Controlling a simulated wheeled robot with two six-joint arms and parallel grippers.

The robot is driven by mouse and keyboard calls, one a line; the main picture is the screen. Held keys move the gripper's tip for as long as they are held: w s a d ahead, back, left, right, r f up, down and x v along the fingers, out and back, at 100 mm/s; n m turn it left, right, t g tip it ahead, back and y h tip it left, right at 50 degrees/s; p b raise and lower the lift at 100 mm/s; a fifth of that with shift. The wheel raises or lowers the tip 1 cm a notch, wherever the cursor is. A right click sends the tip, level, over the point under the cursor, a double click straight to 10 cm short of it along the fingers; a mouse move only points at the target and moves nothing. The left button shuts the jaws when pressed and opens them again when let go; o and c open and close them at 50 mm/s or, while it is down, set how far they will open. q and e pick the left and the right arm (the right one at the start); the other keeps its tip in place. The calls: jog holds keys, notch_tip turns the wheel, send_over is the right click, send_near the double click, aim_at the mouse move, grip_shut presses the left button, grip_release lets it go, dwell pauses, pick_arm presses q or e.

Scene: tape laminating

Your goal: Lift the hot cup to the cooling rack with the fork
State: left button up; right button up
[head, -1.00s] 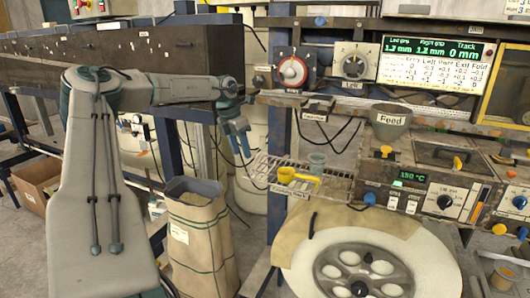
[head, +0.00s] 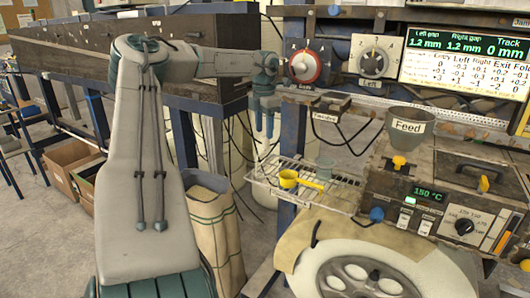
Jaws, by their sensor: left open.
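A wire rack (head: 342,193) juts out beside the heated machine. On it stand a small grey-blue cup (head: 325,167) and a yellow cup-like piece (head: 288,178) with a yellow handle pointing right. I cannot tell which one is the hot cup. I cannot make out a fork for certain. My left gripper (head: 263,133) points down, open and empty, above and left of the rack's back corner, apart from both pieces. My right gripper is out of view.
A grey funnel marked Feed (head: 408,124) and a heater box (head: 428,188) reading 150 °C stand right of the rack. A large pale wheel (head: 440,262) sits below it. A brown paper sack (head: 222,235) stands at lower left.

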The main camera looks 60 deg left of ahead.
aim_at(265, 147)
pick_arm(q)
jog(key=shift+w+f, duration=0.25)
jog(key=shift+f, duration=0.55)
notch_tip(265, 147, down, 3)
jog(key=shift+p, duration=0.7)
jog(key=shift+a+f, duration=0.15)
jog(key=shift+f, duration=0.4)
grip_shut()
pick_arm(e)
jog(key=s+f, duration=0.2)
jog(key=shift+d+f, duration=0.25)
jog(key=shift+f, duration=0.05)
